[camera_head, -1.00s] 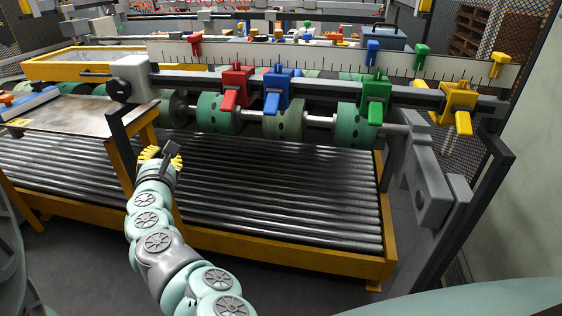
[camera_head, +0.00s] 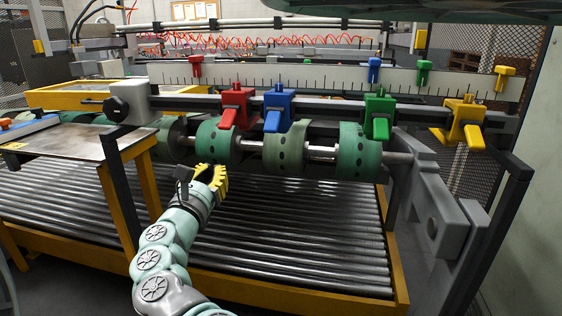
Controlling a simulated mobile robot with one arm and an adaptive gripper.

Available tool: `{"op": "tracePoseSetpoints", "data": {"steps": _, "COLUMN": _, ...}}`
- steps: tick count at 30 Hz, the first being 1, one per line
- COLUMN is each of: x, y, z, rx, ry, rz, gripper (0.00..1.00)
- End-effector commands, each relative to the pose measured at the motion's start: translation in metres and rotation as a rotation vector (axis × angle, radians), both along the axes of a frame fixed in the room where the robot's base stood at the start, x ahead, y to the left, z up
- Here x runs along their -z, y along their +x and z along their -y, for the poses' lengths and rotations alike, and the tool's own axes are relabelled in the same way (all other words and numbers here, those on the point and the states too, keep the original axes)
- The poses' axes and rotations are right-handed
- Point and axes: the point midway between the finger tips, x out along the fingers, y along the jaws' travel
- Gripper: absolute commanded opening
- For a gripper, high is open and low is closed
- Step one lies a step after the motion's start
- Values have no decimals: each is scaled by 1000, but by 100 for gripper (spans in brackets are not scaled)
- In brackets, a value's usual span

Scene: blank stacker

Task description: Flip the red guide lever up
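A red guide (camera_head: 236,107) is clamped on the front rail, left of the blue one. Its red lever (camera_head: 228,118) hangs down toward me at a slant. A second, smaller red guide (camera_head: 196,68) sits on the ruled bar behind, also with its lever hanging down. My gripper (camera_head: 213,174), with yellow fingers, points up over the rollers, below and slightly left of the front red lever. It is apart from the lever. The fingers look spread, with nothing visible between them.
Blue (camera_head: 278,106), green (camera_head: 379,114) and yellow (camera_head: 464,121) guides share the front rail (camera_head: 330,104). Green drums (camera_head: 219,144) turn on a shaft under it, just beyond my gripper. A metal plate (camera_head: 70,141) stands left. Open space lies above the rollers (camera_head: 290,230).

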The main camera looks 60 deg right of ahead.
Motion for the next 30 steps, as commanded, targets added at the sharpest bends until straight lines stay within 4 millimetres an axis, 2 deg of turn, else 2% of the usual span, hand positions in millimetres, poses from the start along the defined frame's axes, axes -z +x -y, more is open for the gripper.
{"op": "tracePoseSetpoints", "data": {"steps": 5, "x": -4, "y": 6, "z": 13, "rx": 2, "ry": 1, "rz": 5, "gripper": 0}}
{"op": "tracePoseSetpoints", "data": {"steps": 18, "x": -13, "y": 26, "z": 62, "rx": 3, "ry": 2, "rz": 4, "gripper": 0}}
{"op": "tracePoseSetpoints", "data": {"steps": 30, "x": -23, "y": 37, "z": 88, "rx": -2, "ry": 2, "rz": 1, "gripper": 0}}
